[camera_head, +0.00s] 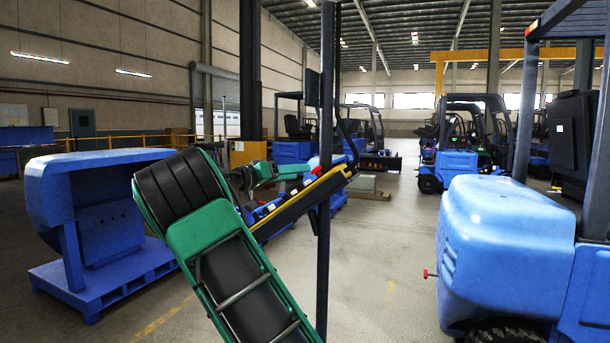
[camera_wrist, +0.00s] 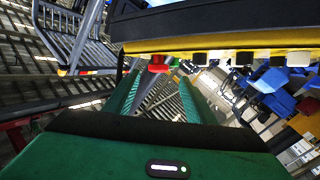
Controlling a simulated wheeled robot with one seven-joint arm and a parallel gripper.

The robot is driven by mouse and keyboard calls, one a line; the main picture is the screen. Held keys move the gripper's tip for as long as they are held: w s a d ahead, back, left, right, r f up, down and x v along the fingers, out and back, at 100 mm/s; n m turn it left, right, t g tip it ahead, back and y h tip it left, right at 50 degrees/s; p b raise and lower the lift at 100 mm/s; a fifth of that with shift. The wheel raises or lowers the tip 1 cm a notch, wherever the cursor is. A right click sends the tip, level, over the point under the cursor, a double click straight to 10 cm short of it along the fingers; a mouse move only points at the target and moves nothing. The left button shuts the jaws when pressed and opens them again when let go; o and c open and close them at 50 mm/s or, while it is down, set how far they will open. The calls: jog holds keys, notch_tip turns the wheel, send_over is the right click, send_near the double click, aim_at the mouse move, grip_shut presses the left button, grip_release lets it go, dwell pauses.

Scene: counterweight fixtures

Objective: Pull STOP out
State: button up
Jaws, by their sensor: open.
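A red button (camera_wrist: 158,67), which I take to be STOP though no label is readable, sits on the yellow-edged panel in the wrist view. Its head shows between the tips of my green gripper fingers, my gripper (camera_wrist: 158,84) being open around or just short of it; I cannot tell whether either finger touches it. In the head view, my gripper (camera_head: 278,171) is beside the sloping black panel with a yellow edge (camera_head: 298,206).
Several white and dark knobs (camera_wrist: 245,58) line the panel right of the red button. A dark upright post (camera_head: 325,230) stands close by the panel. A blue forklift (camera_head: 500,240) is at right, a blue counterweight (camera_head: 110,165) on a pallet at left.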

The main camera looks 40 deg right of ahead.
aim_at(318, 173)
jog(key=shift+s+d, duration=0.15)
jog(key=shift+d, duration=1.25)
jog(key=shift+s+d, duration=0.15)
jog(key=shift+d, duration=1.2)
